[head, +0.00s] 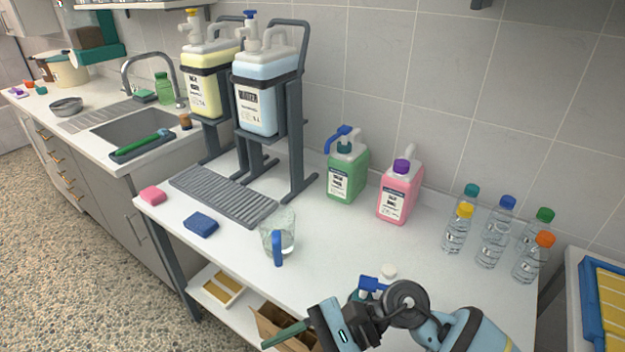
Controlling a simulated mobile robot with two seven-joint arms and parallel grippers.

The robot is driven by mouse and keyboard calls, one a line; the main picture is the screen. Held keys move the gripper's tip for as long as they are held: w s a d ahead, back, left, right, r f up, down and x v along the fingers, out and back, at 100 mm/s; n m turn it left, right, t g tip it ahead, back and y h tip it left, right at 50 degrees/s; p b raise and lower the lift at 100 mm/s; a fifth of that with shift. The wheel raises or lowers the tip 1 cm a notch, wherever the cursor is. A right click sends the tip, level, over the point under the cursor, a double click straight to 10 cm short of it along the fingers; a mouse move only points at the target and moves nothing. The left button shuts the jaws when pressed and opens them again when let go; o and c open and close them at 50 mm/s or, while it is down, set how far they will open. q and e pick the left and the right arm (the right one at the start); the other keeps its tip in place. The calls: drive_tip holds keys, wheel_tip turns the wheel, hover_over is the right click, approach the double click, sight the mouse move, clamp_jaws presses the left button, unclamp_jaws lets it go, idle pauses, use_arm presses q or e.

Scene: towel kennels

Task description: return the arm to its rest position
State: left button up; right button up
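My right arm comes in from the bottom right, over the front of the white table (330,247). Its gripper (290,334) points left and down near the table's front edge, at the bottom of the head view. One dark green finger-like part shows there; I cannot tell whether the fingers are apart or hold anything. My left arm and gripper are out of view.
A glass pitcher (279,232) with a blue handle stands near the front edge. A blue-capped bottle (372,284) is partly hidden behind my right arm. Green (347,172) and pink (399,195) jugs and several clear bottles (492,240) stand further back. A blue sponge (201,224) lies left.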

wheel_tip(320, 180, up, 4)
drive_tip(key=w+m+t+y, duration=0.2)
drive_tip(key=m+t+y, duration=0.6)
drive_tip(key=m, duration=1)
drive_tip(key=w+d+f+m+t+h+p, duration=0.1)
drive_tip(key=d+f+m+t+h, duration=0.5)
drive_tip(key=m, duration=0.5)
drive_tip(key=w+d+f+m+t+h+p, duration=0.15)
drive_tip(key=d+m+t+h, duration=0.25)
drive_tip(key=m+t, duration=0.5)
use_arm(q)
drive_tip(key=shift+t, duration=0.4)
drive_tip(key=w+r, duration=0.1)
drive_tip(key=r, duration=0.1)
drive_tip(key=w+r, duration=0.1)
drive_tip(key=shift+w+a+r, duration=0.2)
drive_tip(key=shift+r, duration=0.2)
use_arm(e)
drive_tip(key=s+d+f+m+g+h, duration=0.4)
drive_tip(key=s+d+f+m, duration=0.3)
drive_tip(key=s+f+m, duration=0.3)
drive_tip(key=s+d+f+m+g+h, duration=0.5)
drive_tip(key=s+f+m, duration=0.5)
drive_tip(key=m, duration=0.2)
drive_tip(key=shift+s+d+f+m+h, duration=0.3)
drive_tip(key=shift+d+f+h, duration=0.15)
drive_tip(key=shift+d, duration=0.45)
